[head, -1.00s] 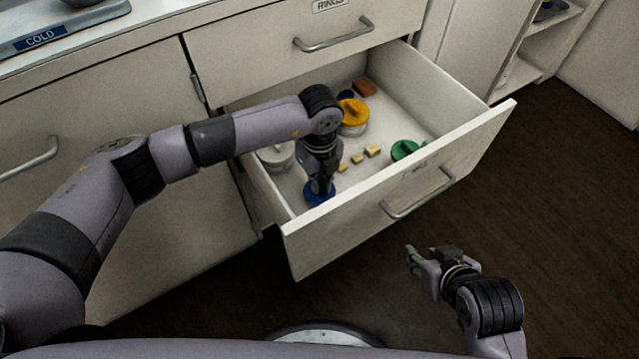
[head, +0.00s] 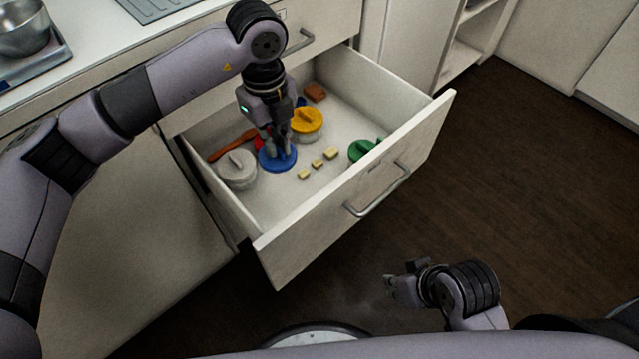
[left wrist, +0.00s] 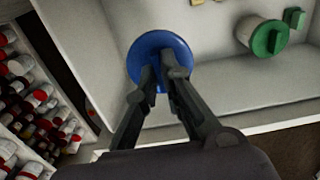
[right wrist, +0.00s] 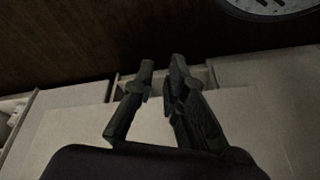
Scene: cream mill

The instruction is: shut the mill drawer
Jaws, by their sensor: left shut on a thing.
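The mill drawer (head: 335,210) is pulled out, its front panel standing well away from the cabinet. My left gripper (head: 277,148) reaches down into it from above. Its fingers are shut on the top of a blue round lid (head: 278,164), also seen in the left wrist view (left wrist: 150,42). I cannot tell whether the lid touches the drawer floor or a jar below. My right gripper (head: 398,282) is outside, in front of the drawer and low over the dark floor. Its fingers (right wrist: 160,65) are apart and empty.
Inside the drawer are a white-lidded jar (head: 237,170), a yellow-lidded jar (head: 306,125), a green lid (head: 361,150), small yellowish blocks (head: 317,163), a brown block (head: 315,92) and an orange-brown utensil (head: 228,146). Floor (head: 520,210) to the right is clear.

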